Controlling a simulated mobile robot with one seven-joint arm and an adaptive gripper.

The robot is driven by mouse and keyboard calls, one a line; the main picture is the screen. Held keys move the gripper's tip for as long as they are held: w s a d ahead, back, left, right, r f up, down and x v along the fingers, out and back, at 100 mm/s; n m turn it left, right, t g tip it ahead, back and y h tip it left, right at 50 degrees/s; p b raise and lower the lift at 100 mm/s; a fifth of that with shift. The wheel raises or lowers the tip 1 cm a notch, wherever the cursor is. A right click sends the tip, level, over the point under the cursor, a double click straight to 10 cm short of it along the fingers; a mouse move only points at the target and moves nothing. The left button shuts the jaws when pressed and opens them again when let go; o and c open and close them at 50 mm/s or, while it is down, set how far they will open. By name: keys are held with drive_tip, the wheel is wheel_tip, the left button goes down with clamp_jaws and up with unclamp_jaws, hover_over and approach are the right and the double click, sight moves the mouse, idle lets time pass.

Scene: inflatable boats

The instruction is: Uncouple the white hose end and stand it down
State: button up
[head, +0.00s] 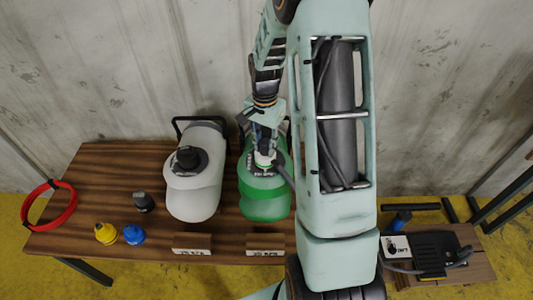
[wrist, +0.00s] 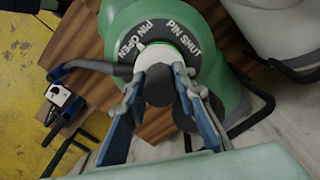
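The white hose end (wrist: 157,54) sits on the collar of the green tank (wrist: 122,19), on the table in the head view (head: 264,206). Its dark hose (wrist: 97,66) leaves toward the left in the wrist view. The collar reads PIN OPEN and PIN SHUT; a pale mark lies on the PIN OPEN side. My gripper (wrist: 165,78) has one finger on each side of the hose end's dark upper part, with no clear gap, and looks shut on it. In the head view, my gripper (head: 265,146) is above the green tank and partly hidden by my arm.
A white tank (head: 193,190) stands left of the green one. A red ring (head: 49,206), a dark cap (head: 143,202), a yellow fitting (head: 105,234) and a blue fitting (head: 134,235) lie further left. Two label blocks (head: 192,244) stand in front. A low stand (head: 470,250) holds black equipment at right.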

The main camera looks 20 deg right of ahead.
clamp_jaws()
drive_tip(key=n, duration=0.4)
drive_tip(key=shift+n, duration=0.9)
drive_tip(key=shift+n+p, duration=0.3)
drive_tip(key=shift+n, duration=0.9)
drive_tip(key=n+p, duration=0.1)
drive_tip(key=n, duration=0.3)
